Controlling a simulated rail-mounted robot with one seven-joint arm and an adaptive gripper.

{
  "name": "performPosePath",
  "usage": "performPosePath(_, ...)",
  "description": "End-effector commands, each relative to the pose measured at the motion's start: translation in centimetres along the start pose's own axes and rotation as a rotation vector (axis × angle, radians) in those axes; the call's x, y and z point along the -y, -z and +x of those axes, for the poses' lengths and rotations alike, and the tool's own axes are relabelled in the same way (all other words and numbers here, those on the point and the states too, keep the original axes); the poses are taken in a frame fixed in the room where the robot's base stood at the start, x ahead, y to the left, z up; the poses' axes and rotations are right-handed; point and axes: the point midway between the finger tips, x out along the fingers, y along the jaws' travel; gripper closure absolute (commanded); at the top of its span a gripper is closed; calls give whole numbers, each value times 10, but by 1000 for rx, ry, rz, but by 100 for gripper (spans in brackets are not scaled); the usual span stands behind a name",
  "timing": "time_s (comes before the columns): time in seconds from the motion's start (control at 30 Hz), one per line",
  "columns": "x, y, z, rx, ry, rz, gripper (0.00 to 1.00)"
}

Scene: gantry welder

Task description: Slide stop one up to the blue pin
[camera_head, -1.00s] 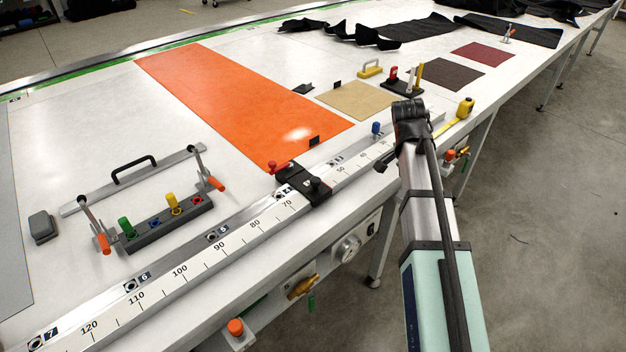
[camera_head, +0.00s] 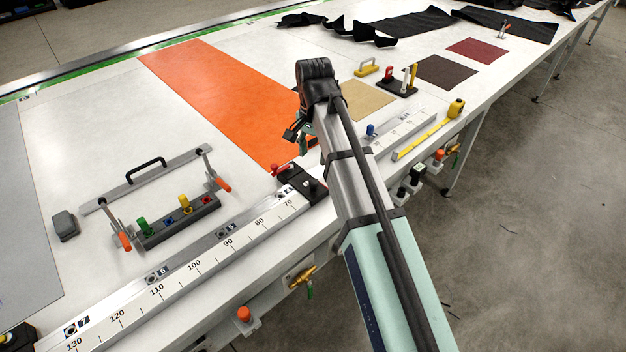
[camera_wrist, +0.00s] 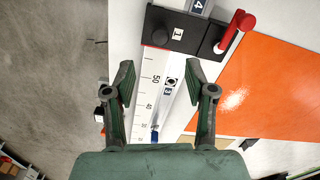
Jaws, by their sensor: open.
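Stop one is a black block with a "1" label (camera_wrist: 177,33) and a red lever; it sits across the white scale rail (camera_wrist: 150,72). In the head view stop one (camera_head: 284,174) is partly hidden by my arm. The blue pin (camera_head: 371,130) stands on the rail to the right of my arm. In the wrist view the blue pin (camera_wrist: 154,137) shows low, just beyond my palm. My gripper (camera_wrist: 161,76) is open and empty above the rail, between stop one and the blue pin, with the fingers either side of the rail.
An orange sheet (camera_head: 205,90) lies behind the rail. A yellow tape measure (camera_head: 455,108) lies at the right front edge. Valves and knobs (camera_head: 244,314) line the table front.

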Motion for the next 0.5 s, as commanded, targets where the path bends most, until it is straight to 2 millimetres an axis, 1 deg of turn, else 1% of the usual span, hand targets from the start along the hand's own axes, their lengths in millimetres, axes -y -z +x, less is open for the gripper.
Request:
performPosePath(0.1, -1, -1, 20, 2, -2, 0, 45)
performPosePath(0.5, -1, 0, 83, 1, -2, 1, 45)
